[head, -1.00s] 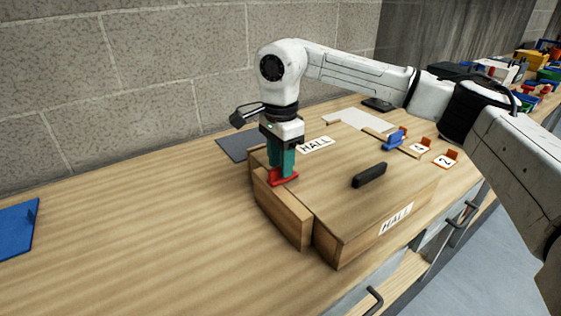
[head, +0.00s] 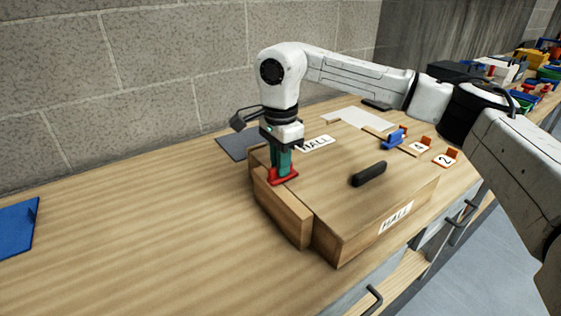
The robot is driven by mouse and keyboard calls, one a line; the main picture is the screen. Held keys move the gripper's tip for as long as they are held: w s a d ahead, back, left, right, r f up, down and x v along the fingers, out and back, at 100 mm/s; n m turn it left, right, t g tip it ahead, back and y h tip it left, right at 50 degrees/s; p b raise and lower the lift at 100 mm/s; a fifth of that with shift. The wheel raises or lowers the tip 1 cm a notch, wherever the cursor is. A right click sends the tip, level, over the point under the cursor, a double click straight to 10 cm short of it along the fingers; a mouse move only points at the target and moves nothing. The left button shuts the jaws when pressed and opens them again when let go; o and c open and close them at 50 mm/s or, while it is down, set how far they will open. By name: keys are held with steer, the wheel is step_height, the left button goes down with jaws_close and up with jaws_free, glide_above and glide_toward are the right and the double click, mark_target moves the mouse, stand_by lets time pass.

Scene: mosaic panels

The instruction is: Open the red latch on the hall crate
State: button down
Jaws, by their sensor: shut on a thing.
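The hall crate (head: 345,233) is a wooden box with HALL labels on its top and its front side, standing on the wooden counter. The red latch (head: 285,177) sits at the crate's left end, on the top edge. My gripper (head: 282,172) points down from above with its green fingers shut on the red latch. The fingers hide part of the latch. Whether the latch has turned is hard to tell.
A black handle (head: 369,174) stands on the crate's top. Behind it are a blue piece (head: 393,139), numbered cards with orange clips (head: 446,158) and a white sheet (head: 359,119). A dark grey mat (head: 238,146) lies behind the crate. The counter left of the crate is clear up to a blue panel (head: 18,226).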

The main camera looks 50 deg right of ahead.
steer(key=shift+m, duration=0.3)
steer(key=m, duration=0.1)
steer(key=m+b, duration=0.1)
steer(key=m, duration=0.1)
steer(key=shift+s+a+m+b, duration=0.1)
steer(key=shift+s+m+b, duration=0.2)
steer(key=shift+s, duration=0.05)
steer(key=m, duration=0.1)
steer(key=m+b, duration=0.1)
steer(key=m, duration=0.2)
steer(key=shift+s+a+m, duration=0.2)
steer(key=shift+a+m, duration=0.1)
steer(key=m, duration=0.2)
steer(key=m+b, duration=0.1)
steer(key=m, duration=0.1)
steer(key=shift+s+a+b, duration=0.15)
steer(key=shift+a+b, duration=0.15)
steer(key=shift+a, duration=0.05)
steer(key=shift+a+m+b, duration=0.15)
steer(key=shift+m+b, duration=0.1)
steer(key=shift+m, duration=0.75)
steer(key=shift+a+m+b, duration=0.15)
steer(key=shift+m+b, duration=0.1)
steer(key=shift+m, duration=0.75)
steer(key=c, duration=1.2)
jaws_free()
steer(key=shift+o, duration=0.2)
steer(key=shift+r, duration=0.1)
